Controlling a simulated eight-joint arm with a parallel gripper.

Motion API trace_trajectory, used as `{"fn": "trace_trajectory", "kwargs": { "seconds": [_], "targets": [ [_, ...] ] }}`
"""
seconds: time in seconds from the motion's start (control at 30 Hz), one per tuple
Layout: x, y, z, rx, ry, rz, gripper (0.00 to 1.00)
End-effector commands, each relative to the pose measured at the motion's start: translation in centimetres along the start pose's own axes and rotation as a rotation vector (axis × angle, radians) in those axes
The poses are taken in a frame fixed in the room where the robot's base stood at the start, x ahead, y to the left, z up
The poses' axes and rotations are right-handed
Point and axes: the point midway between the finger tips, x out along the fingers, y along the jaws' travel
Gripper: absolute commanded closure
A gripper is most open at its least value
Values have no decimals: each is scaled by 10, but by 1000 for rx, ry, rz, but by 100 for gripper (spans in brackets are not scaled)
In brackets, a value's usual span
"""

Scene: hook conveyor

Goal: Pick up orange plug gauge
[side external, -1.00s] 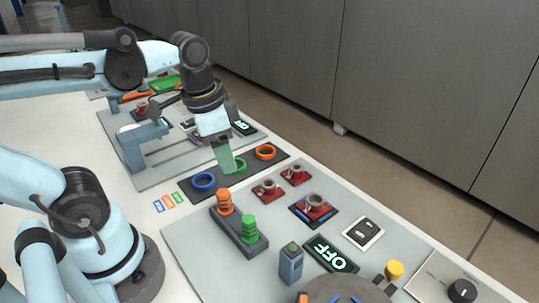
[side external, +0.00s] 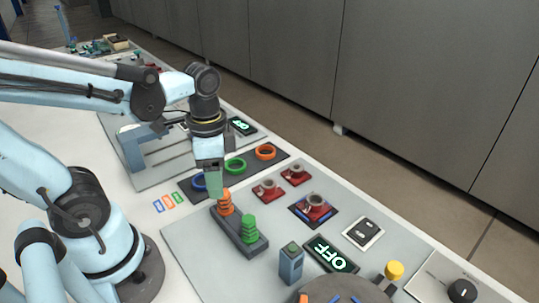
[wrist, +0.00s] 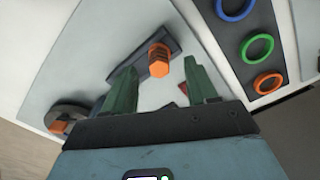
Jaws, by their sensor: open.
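The orange plug gauge (side external: 225,204) stands upright on the dark grey holder (side external: 239,239), at its far end in the side view. The green plug gauge (side external: 249,229) stands beside it on the same holder. My gripper (side external: 214,189) is open and empty, its green fingers just above and slightly left of the orange plug's top in the side view. In the wrist view the orange plug (wrist: 159,62) shows between and beyond the two fingertips of my gripper (wrist: 162,73). The green plug cannot be made out there.
A dark strip behind the holder bears a blue ring (side external: 199,182), a green ring (side external: 235,166) and an orange ring (side external: 265,152). Red fixtures (side external: 268,190) lie to the right.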

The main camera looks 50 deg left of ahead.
Motion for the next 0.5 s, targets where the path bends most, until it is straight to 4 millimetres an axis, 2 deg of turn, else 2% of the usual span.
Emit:
{"fn": "trace_trajectory", "kwargs": {
  "seconds": [0.5],
  "targets": [
    [41, 3, -6, -1, 1, -1, 43]
  ]
}}
